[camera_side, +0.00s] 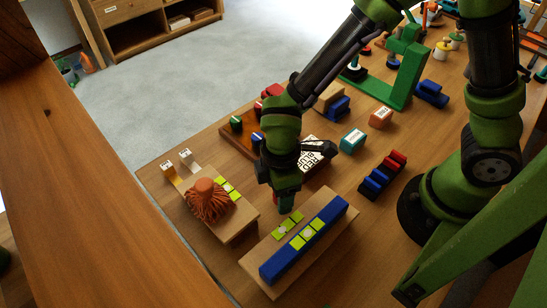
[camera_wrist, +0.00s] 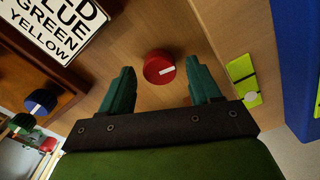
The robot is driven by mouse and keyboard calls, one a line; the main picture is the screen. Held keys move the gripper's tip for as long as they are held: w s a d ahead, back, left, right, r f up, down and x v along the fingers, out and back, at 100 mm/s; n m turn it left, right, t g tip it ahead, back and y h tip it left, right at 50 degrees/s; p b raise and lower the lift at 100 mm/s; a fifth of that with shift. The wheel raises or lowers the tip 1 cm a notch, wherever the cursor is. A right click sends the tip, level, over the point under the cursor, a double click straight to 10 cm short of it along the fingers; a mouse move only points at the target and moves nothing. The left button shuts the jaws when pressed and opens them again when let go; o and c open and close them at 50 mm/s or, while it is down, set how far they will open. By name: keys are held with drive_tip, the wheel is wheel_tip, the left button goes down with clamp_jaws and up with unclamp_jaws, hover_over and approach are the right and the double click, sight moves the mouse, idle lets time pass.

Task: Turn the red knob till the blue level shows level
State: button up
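The red knob (camera_wrist: 155,72), with a white mark on its top, sits on the wood surface in the wrist view. My gripper (camera_wrist: 160,70) is open, with one green finger on each side of the knob and a visible gap on both sides.
A smaller yellow-green vial strip (camera_side: 289,225) lies beside the blue level. A shaggy orange thing (camera_side: 207,203) sits on a block to the left. A sign with colour words (camera_wrist: 62,22) stands close to my gripper. Blue and red blocks (camera_side: 382,174) lie to the right.

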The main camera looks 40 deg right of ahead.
wheel_tip(320, 180, up, 17)
idle(0.7)
drive_tip(key=s+d+r+m+t+y, duration=0.1)
drive_tip(key=d+r+m+t, duration=0.2)
drive_tip(key=d+m, duration=0.5)
drive_tip(key=s+d+r+m+t+y, duration=0.1)
drive_tip(key=d+r+m+t, duration=0.2)
drive_tip(key=d+m, duration=0.5)
drive_tip(key=shift+s+d+m+t, duration=0.35)
drive_tip(key=shift+d+t, duration=0.25)
drive_tip(key=shift+d, duration=0.45)
